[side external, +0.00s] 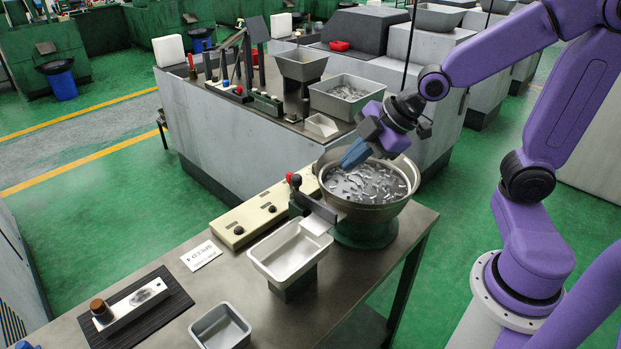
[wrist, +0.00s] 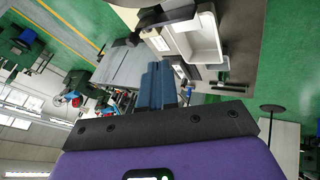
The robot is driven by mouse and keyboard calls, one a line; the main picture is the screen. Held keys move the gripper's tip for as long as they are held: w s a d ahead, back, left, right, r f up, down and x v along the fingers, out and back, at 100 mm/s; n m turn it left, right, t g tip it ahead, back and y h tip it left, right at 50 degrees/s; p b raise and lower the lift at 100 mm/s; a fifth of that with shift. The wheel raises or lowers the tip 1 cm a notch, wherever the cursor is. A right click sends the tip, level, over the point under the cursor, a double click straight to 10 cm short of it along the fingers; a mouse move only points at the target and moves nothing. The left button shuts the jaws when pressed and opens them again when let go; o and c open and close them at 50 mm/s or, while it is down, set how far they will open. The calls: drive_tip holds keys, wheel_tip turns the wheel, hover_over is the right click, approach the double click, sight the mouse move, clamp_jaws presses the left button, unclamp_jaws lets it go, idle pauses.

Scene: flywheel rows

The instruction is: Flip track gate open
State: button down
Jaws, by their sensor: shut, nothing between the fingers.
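A round feeder bowl (side external: 403,196) full of small metal parts stands on the bench. At its left rim is a short grey track piece (side external: 318,208), with a dark post and red knob (side external: 290,178) beside it; I cannot tell which piece is the gate or how it is set. A pale chute (side external: 317,224) leads from there to a white tray (side external: 290,262), and the tray also shows in the wrist view (wrist: 206,42). My gripper (side external: 350,162), with blue fingers shut and empty, is above the bowl's far left rim, apart from the knob. The fingers show in the wrist view (wrist: 158,82).
A cream control box (side external: 250,219) with black knobs lies left of the bowl. A "SPEED 4" card (side external: 201,256), a dark mat (side external: 165,305) with a metal piece, and a grey bin (side external: 220,329) are nearer. A second bench (side external: 235,135) with bins stands behind.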

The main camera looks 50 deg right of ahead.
sight(295, 175)
drive_tip(key=shift+f, duration=0.15)
drive_tip(key=shift+x, duration=4.95)
drive_tip(key=shift+w+d, duration=0.15)
drive_tip(key=shift+w, duration=0.85)
drive_tip(key=shift+w+d, duration=0.1)
drive_tip(key=shift+w, duration=0.9)
drive_tip(key=shift+w, duration=0.1)
drive_tip(key=shift+w, duration=2.4)
